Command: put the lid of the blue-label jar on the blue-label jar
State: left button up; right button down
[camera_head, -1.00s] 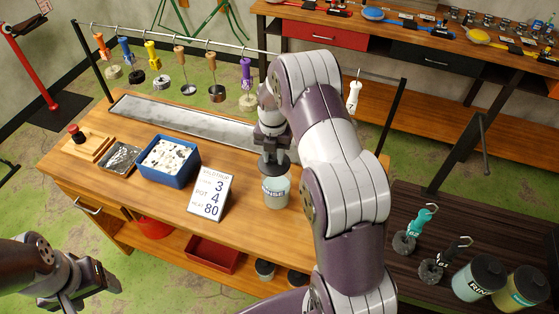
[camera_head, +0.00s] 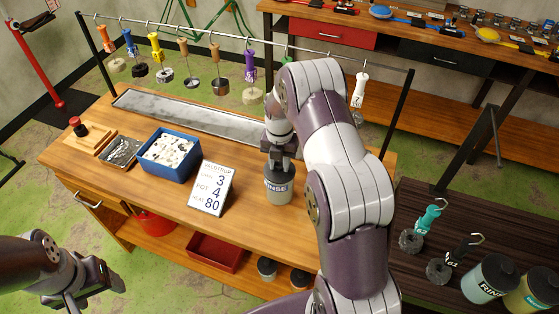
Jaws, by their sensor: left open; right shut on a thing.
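The blue-label jar (camera_head: 278,192), marked RINSE, stands upright on the wooden bench, right of the white number card. Its dark lid (camera_head: 279,174) is at the jar's mouth, level and apparently touching the rim; whether it is fully seated I cannot tell. My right gripper (camera_head: 281,160) points down and is shut on the lid, directly above the jar. My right arm hides the bench behind and to the right of it. My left gripper (camera_head: 88,287) is open and empty at the lower left, off the bench's front edge.
The number card (camera_head: 211,188) and a blue tub (camera_head: 169,158) of white pieces stand left of the jar. A metal trough (camera_head: 185,118) lies behind, under a rail with hanging tools. Lidded jars (camera_head: 490,279) and two hooked tools stand on the dark table at right.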

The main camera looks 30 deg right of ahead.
aim_at(279, 164)
jog(key=shift+w, duration=0.1)
jog(key=c, duration=0.8)
grip_release()
jog(key=shift+o, duration=0.2)
jog(key=shift+r, duration=0.15)
notch_tip(279, 164, up, 7)
jog(key=b, duration=0.3)
jog(key=shift+r, duration=0.15)
notch_tip(279, 164, up, 5)
jog(key=p, duration=0.3)
jog(key=shift+r, duration=0.1)
